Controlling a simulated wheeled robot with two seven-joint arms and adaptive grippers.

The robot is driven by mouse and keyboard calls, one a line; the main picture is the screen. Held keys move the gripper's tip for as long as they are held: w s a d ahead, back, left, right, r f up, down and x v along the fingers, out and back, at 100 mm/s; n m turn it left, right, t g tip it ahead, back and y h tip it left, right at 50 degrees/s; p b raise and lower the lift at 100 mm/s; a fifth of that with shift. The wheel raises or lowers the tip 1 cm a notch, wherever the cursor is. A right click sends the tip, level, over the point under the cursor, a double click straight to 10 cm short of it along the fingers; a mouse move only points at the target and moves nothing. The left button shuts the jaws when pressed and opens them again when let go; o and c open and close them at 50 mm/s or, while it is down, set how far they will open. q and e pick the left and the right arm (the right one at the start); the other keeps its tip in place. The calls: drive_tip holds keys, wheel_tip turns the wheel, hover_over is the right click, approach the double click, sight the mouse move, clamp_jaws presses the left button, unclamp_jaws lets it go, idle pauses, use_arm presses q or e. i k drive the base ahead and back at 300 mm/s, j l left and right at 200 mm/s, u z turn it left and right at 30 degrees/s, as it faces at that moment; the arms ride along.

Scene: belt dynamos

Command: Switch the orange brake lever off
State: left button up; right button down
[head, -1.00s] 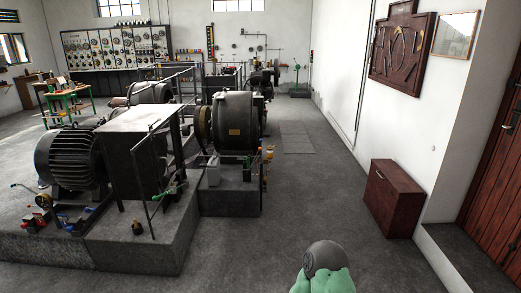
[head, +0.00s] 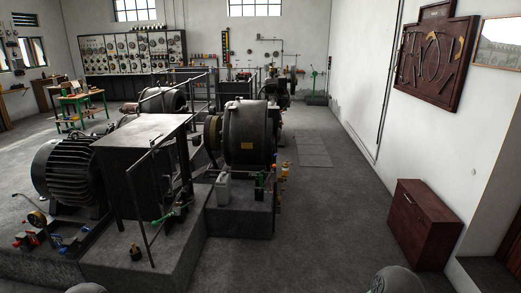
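I cannot make out the orange brake lever for certain. Small yellow and orange parts (head: 284,173) stand at the right side of the big round dark machine (head: 246,133), too small to tell apart. A green lever-like part (head: 180,209) sits low beside the dark box-shaped housing (head: 140,172). A green stand with an upright lever (head: 314,82) is at the far wall. Neither gripper is in view. Only rounded grey parts of my own arms show at the bottom edge.
A ribbed motor (head: 68,172) and the machines stand on raised concrete plinths (head: 140,262) at left. A thin railing (head: 144,215) fronts the housing. A brown cabinet (head: 423,224) stands by the right wall. The floor (head: 325,215) between is clear.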

sight(275, 165)
drive_tip(key=i+z, duration=0.3)
drive_tip(key=i, duration=1.7)
drive_tip(key=i+l+u, duration=0.1)
drive_tip(key=i+u, duration=0.15)
drive_tip(key=i, duration=0.25)
drive_tip(key=i+l+u, duration=0.15)
drive_tip(key=i+u, duration=0.15)
drive_tip(key=i, duration=0.2)
drive_tip(key=i+l+u, duration=0.25)
drive_tip(key=i, duration=0.25)
drive_tip(key=i+l+u, duration=0.25)
drive_tip(key=i+l, duration=0.2)
